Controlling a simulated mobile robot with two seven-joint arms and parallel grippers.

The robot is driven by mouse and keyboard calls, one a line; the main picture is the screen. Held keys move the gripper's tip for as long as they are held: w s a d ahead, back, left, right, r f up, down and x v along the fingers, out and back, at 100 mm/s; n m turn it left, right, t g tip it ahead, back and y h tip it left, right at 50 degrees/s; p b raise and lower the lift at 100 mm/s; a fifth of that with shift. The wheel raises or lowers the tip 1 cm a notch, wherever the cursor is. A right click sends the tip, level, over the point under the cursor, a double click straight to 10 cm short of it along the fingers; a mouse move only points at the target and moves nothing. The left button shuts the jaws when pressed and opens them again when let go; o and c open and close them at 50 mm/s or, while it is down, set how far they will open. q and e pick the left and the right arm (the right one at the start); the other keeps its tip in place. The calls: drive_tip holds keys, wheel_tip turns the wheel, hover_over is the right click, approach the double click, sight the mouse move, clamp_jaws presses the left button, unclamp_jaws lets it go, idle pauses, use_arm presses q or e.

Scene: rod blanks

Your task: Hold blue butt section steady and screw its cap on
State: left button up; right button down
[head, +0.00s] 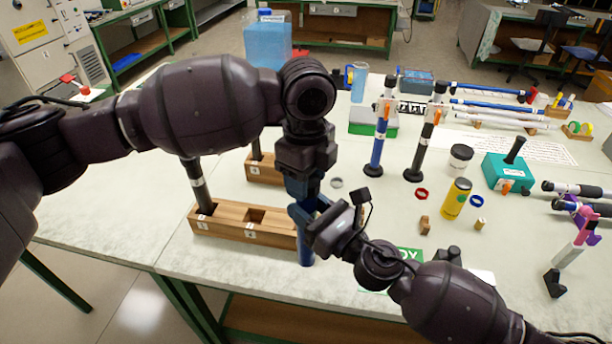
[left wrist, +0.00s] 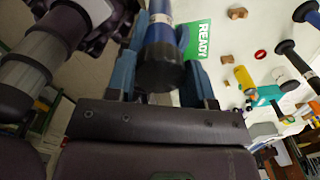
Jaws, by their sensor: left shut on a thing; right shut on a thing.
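The blue butt section (head: 306,252) stands upright at the front of the table, at the right end of a wooden block; its upper part is hidden by my grippers. My left gripper (head: 303,188) points down from above and is shut on the black cap (left wrist: 160,68), which shows between its blue fingers in the left wrist view. The cap lines up with the end of the section, with a pale band and blue (left wrist: 160,12) beyond it. I cannot tell how tightly it sits. My right gripper (head: 308,222) comes in from the right, lower down, shut on the section.
The wooden block (head: 220,225) holds a dark rod at its left hole. Blue (head: 377,145) and black (head: 423,150) rods stand on round bases. A yellow bottle (head: 456,198), a white jar (head: 460,157) and a teal box (head: 509,172) are to the right. A green READY card (left wrist: 197,42) lies near the front.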

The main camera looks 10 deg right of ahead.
use_arm(q)
drive_tip(key=m, duration=1.2)
drive_tip(key=shift+m, duration=0.3)
drive_tip(key=m, duration=1.2)
drive_tip(key=shift+d, duration=0.1)
drive_tip(key=o, duration=1)
drive_tip(key=shift+c, duration=0.2)
drive_tip(key=shift+r, duration=2.2)
drive_tip(key=shift+c, duration=0.4)
